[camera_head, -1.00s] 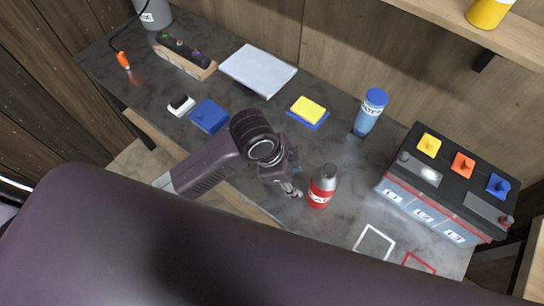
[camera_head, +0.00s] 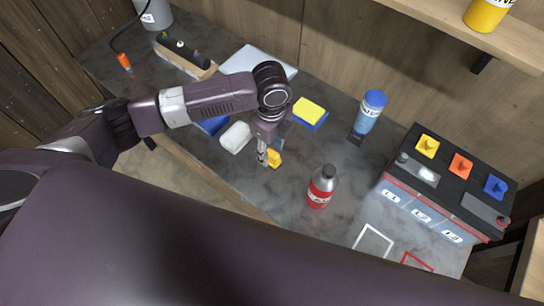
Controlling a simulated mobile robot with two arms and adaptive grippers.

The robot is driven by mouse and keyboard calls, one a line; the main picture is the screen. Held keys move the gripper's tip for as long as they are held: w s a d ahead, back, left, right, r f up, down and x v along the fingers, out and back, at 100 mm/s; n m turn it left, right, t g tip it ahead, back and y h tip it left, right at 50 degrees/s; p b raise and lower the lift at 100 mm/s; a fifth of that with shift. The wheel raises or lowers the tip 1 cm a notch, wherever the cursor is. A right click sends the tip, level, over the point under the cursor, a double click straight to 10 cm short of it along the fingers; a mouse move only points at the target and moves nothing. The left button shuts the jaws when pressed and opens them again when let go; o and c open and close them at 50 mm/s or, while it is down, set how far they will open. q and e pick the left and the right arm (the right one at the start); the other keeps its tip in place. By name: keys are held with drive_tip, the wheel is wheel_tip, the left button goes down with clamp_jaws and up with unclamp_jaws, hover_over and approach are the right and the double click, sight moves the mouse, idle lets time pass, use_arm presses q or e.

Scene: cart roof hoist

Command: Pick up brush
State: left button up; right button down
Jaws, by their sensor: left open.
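My left gripper (camera_head: 262,157) is open and points down over the worktop, left of the red bottle (camera_head: 322,187). No object shows clearly between its fingers. A small yellow piece (camera_head: 275,159) lies just right of the fingertips; I cannot tell whether they touch. A rounded white block (camera_head: 236,137) lies to their left. A blue item (camera_head: 214,125) shows partly from behind my left arm. I cannot tell for sure which thing is the brush. A small white-and-black item seen earlier at the left is hidden behind my arm. My right gripper is not in view.
A yellow-topped blue block (camera_head: 309,112) and a blue bottle (camera_head: 369,113) stand behind. A large battery (camera_head: 440,185) fills the right. A grey pad (camera_head: 245,62) and a wooden holder (camera_head: 184,56) lie at the back. The worktop's front edge (camera_head: 215,178) is near my arm.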

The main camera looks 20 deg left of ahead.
sight(272, 153)
use_arm(q)
wheel_tip(272, 153, down, 4)
drive_tip(key=shift+w+p, duration=0.15)
drive_tip(key=shift+p, duration=0.25)
drive_tip(key=shift+c, duration=0.7)
clamp_jaws()
